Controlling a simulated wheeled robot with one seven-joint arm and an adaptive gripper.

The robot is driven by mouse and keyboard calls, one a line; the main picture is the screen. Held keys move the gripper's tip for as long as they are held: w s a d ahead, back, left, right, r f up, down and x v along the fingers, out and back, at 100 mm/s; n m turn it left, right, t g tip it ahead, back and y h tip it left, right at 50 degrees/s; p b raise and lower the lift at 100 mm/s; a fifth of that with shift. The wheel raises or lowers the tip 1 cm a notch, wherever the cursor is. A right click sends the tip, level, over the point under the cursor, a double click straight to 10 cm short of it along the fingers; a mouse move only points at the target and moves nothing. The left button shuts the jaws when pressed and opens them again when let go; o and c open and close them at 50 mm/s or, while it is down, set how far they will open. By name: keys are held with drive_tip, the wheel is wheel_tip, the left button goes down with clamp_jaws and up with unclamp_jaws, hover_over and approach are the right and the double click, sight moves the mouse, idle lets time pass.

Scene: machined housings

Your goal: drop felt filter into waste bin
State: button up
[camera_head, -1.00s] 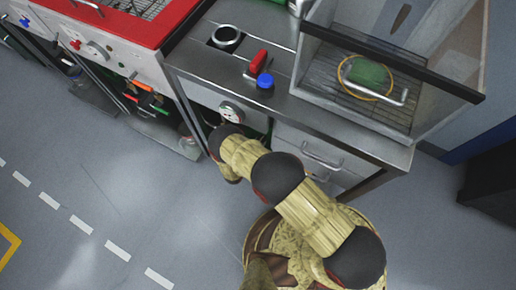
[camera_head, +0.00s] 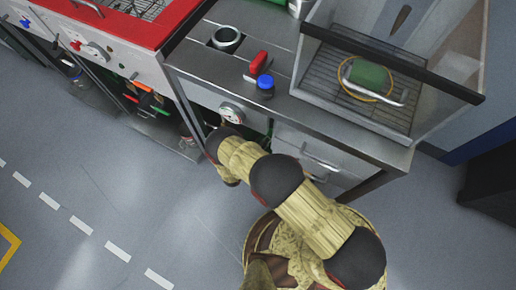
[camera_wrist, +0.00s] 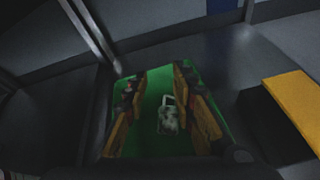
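My gripper (camera_wrist: 160,80) shows in the wrist view with its two brownish fingers spread apart. They touch nothing that I can see. Below and between them is a green open bin (camera_wrist: 152,142), probably the waste bin. A small pale, grey-white thing (camera_wrist: 168,118) shows in the bin between the fingers, clear of both. The view is dark, and I cannot tell whether it is the felt filter. In the head view my arm reaches down under the counter, and my gripper is hidden there.
The steel counter (camera_head: 200,65) carries a red-handled part (camera_head: 259,64), a blue-capped jar (camera_head: 265,86) and a clear-walled box with a green cylinder (camera_head: 368,75) on a rack. A drawer unit (camera_head: 310,155) stands below. A yellow-topped dark block (camera_wrist: 295,98) lies right of the green bin.

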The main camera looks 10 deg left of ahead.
drive_tip(key=v, duration=1.1)
